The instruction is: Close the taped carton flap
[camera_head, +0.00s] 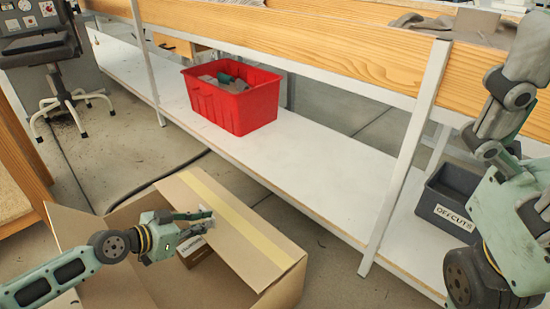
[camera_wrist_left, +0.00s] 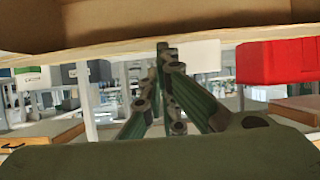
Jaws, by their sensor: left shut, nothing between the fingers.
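The open brown carton (camera_head: 120,285) stands on the floor at the lower left of the head view. Its flap (camera_head: 265,262), with a strip of yellowish tape (camera_head: 235,222) along it, stands out on the right side. My left gripper (camera_head: 208,217) is shut and empty, its fingertips close to the flap's inner left part. Contact cannot be told. In the left wrist view, the closed fingertips (camera_wrist_left: 165,50) reach the lower edge of a cardboard panel (camera_wrist_left: 60,42). My right arm is at the right of the head view; its fingers cannot be made out.
A small box (camera_head: 195,252) shows inside the carton below my left gripper. A white low shelf (camera_head: 310,170) runs behind, holding a red bin (camera_head: 232,108) and a grey offcuts bin (camera_head: 447,212). A wheeled chair (camera_head: 65,98) stands at the upper left.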

